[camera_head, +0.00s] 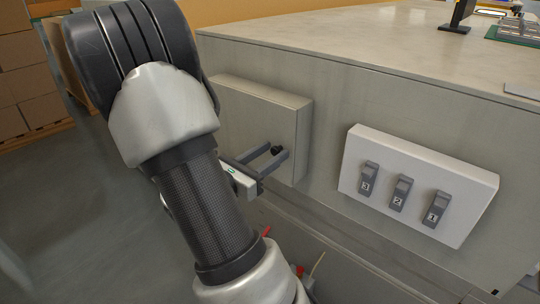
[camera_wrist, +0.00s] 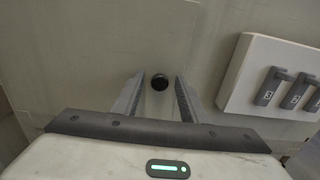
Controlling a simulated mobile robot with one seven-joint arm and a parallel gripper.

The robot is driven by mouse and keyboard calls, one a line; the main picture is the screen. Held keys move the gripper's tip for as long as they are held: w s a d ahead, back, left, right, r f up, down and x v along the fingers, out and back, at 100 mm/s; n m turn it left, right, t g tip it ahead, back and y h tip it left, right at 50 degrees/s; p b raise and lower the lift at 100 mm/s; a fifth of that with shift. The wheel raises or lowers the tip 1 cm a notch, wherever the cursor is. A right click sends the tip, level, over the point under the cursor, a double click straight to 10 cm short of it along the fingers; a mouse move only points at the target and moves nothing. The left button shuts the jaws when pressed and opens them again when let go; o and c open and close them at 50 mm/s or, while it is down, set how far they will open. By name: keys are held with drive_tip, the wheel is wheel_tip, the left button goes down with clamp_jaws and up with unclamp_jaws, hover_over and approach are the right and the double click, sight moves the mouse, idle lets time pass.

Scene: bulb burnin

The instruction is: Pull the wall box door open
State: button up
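The wall box (camera_head: 257,122) is a grey-beige box on the side of the counter, and its door looks shut. A small black round knob (camera_head: 276,150) sits on the door near its right edge. The knob also shows in the wrist view (camera_wrist: 160,82). My gripper (camera_head: 277,157) reaches toward the door, with its two fingers apart on either side of the knob. In the wrist view my gripper (camera_wrist: 158,84) is open, with visible gaps between the knob and both fingers. My arm hides the left part of the box in the head view.
A white switch panel (camera_head: 420,182) with three numbered grey switches is mounted right of the box, also in the wrist view (camera_wrist: 262,80). The counter top (camera_head: 380,40) overhangs above. Cardboard boxes (camera_head: 25,80) stand at the far left. The floor (camera_head: 60,200) on the left is clear.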

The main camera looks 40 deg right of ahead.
clamp_jaws()
drive_tip(key=shift+a, duration=0.15)
